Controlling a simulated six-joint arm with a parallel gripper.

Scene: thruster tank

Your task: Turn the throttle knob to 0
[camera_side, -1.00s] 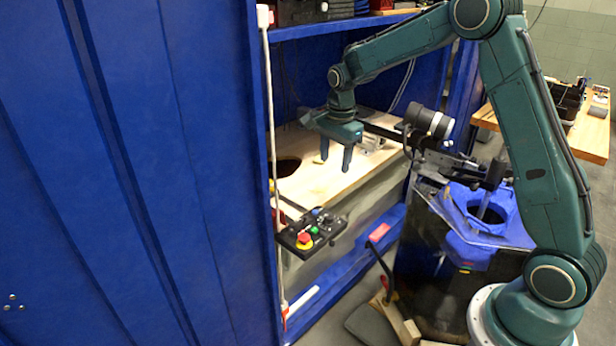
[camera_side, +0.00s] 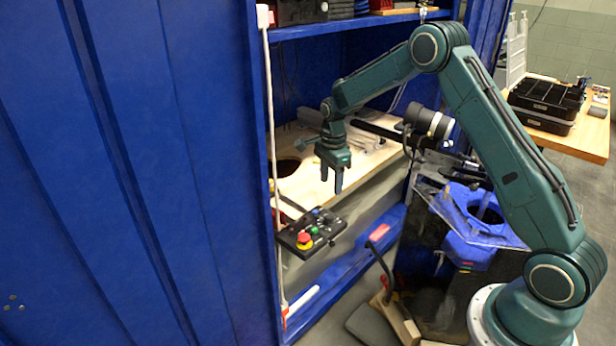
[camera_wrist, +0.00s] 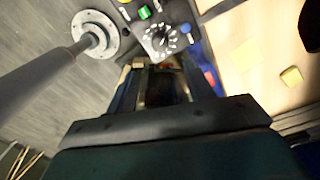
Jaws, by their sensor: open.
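The throttle knob (camera_wrist: 163,38) is a dark dial ringed by light markings on a grey plate in the wrist view; its setting is too small to read. It sits on a black control box (camera_side: 322,243), which in the side view projects from the front of the blue cabinet. The box also carries a red stop button (camera_side: 304,239), a green button (camera_wrist: 144,12) and a blue button (camera_wrist: 186,28). My gripper (camera_side: 331,184) points down, open and empty, above and behind the box. In the wrist view its fingertips (camera_wrist: 163,72) are apart, just below the knob, not touching it.
A wooden board (camera_side: 360,165) with a dark round hole (camera_side: 287,167) lies inside the cabinet. A thin white upright (camera_side: 271,130) stands at the cabinet opening. A round metal flange with a grey post (camera_wrist: 92,40) is left of the knob in the wrist view. A blue-topped machine (camera_side: 475,215) stands right.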

